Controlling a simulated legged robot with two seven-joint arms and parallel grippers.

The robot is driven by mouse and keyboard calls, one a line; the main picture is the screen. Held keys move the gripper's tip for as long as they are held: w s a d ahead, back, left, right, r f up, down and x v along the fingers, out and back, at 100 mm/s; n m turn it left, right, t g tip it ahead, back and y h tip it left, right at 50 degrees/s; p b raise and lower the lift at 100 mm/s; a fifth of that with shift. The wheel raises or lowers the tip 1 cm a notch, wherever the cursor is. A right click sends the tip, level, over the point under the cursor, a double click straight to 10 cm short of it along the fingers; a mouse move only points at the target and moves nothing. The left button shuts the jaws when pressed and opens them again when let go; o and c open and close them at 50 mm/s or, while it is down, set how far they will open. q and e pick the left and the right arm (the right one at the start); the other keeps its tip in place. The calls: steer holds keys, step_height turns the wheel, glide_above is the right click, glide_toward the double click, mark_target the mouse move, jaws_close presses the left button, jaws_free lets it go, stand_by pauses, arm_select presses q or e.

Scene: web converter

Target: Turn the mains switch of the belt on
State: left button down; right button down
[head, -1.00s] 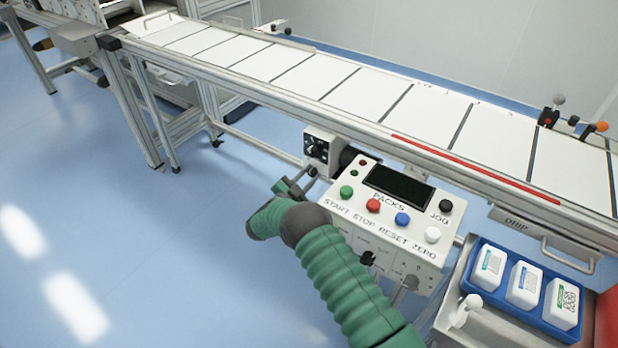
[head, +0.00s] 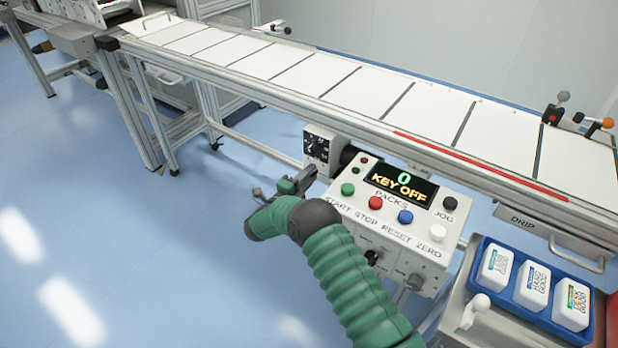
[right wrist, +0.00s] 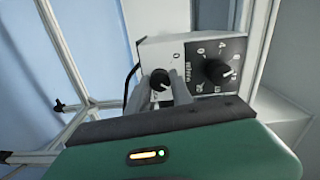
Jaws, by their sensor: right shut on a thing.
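A grey switch box (head: 318,146) hangs under the belt's front rail, left of the control panel. In the right wrist view the box (right wrist: 205,50) carries a small black rotary knob (right wrist: 160,79) at the left and a larger numbered dial (right wrist: 217,72) at the right. My right gripper (head: 305,178) is at the box's lower part; in the right wrist view its fingers (right wrist: 161,88) are shut on the small knob, one on each side. My left gripper is not in view.
The control panel (head: 385,235) has several coloured buttons and lower switches close to my right arm. The belt (head: 330,80) with white sections runs above. A blue tray (head: 510,300) with three white packs is at the lower right. The floor at left is clear.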

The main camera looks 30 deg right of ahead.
steer(key=shift+s+f+m, duration=0.1)
steer(key=shift+f+m, duration=0.2)
steer(key=shift+m, duration=0.3)
steer(key=c, duration=1.3)
jaws_free()
steer(key=shift+o, duration=0.8)
steer(key=shift+r, duration=0.1)
steer(key=p+v, duration=0.3)
steer(key=v, duration=1.4)
